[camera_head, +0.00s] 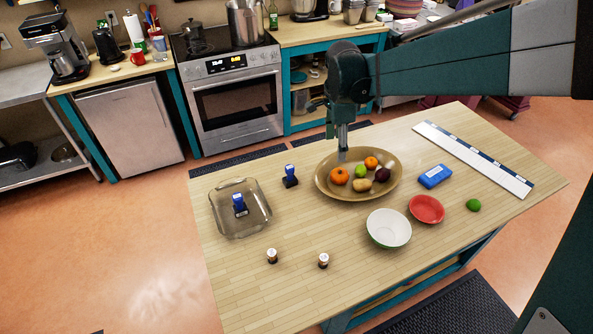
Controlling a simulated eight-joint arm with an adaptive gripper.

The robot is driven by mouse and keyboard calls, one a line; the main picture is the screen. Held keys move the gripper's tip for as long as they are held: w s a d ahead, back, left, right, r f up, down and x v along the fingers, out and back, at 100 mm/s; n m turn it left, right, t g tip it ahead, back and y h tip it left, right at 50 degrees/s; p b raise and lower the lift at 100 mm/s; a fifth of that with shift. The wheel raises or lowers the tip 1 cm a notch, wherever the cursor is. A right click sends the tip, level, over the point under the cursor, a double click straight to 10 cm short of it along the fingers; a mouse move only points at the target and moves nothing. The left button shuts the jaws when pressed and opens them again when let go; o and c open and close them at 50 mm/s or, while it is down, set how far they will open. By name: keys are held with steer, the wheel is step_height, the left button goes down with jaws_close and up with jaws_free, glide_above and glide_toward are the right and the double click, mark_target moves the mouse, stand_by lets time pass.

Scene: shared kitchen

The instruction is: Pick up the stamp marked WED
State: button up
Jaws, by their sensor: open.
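Two dark stamps with blue tops are in view. One stamp (239,207) is inside the square glass dish (264,222) at the table's left. The other stamp (290,177) stands upright on the bare wood, just right of and behind the dish. Their markings are too small to read, so I cannot tell which is WED. My gripper (342,154) points down over the back of the oval brown platter (327,193), right of both stamps. It is open and holds nothing visible.
The platter holds fruit. A white-green bowl (389,229), red bowl (426,209), green lime (473,205) and blue box (434,176) are on the right. A long white-blue strip (480,161) lies along the far right. The table's front left is clear.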

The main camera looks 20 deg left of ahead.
mark_target(287, 166)
steer(key=a+f+m, duration=0.1)
steer(key=a+f, duration=0.4)
steer(key=a, duration=0.1)
steer(key=a+f+m+g+h, duration=0.1)
steer(key=a+f+m, duration=0.1)
steer(key=a+f, duration=0.3)
steer(key=a+f+m, duration=0.1)
steer(key=a+f, duration=0.4)
steer(key=a, duration=0.2)
steer(key=shift+w+a+f+m, duration=0.2)
steer(key=shift+w+m, duration=0.1)
steer(key=shift+w, duration=0.05)
steer(key=shift+d+f, duration=0.2)
steer(key=shift+f, duration=1.05)
steer(key=shift+d+f, duration=0.25)
steer(key=shift+f, duration=1.05)
steer(key=shift+d+f, duration=0.2)
steer(key=shift+f, duration=1.1)
